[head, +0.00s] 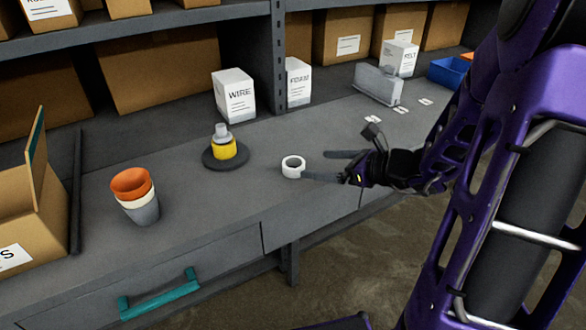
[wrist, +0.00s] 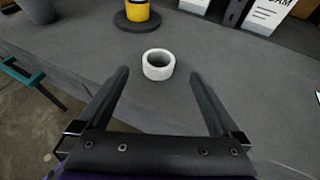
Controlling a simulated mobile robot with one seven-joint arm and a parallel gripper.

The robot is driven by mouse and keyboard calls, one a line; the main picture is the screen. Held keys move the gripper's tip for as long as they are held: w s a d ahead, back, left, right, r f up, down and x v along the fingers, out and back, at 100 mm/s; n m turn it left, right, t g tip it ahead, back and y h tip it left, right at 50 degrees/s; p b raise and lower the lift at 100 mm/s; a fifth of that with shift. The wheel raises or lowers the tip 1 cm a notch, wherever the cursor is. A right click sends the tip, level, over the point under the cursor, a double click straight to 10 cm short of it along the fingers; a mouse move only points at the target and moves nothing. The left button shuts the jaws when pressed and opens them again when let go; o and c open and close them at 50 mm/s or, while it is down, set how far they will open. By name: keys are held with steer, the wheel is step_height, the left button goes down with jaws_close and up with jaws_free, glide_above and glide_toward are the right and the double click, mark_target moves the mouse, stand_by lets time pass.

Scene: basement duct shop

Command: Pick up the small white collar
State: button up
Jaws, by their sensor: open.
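The small white collar (head: 293,166) is a short ring lying on the grey bench top near its front edge, with its opening facing up. In the wrist view the collar (wrist: 158,64) sits just beyond my fingertips, a little left of the middle of the gap. My gripper (head: 317,165) comes in from the right in the head view, low over the bench. Its two dark fingers are spread wide and hold nothing. In the wrist view the gripper (wrist: 158,72) shows both fingers apart, with bare bench between them.
A dark round base with a yellow and grey stack (head: 224,148) stands left of the collar. Nested cups (head: 136,195) stand farther left. White boxes marked WIRE (head: 234,95) and FOAM (head: 298,82) stand behind. A teal drawer handle (head: 159,294) juts out below. The bench around the collar is clear.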

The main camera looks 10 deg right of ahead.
mark_target(287, 164)
steer(key=shift+x, duration=1.1)
steer(key=x, duration=0.2)
steer(key=b+x, duration=0.1)
steer(key=x, duration=0.1)
steer(key=shift+w+a+f, duration=0.1)
steer(key=shift+a+f, duration=0.1)
steer(key=shift+f, duration=0.2)
steer(key=shift+w+a+f, duration=0.1)
steer(key=shift+w+a, duration=0.15)
steer(key=shift+w, duration=0.05)
steer(key=c, duration=1.4)
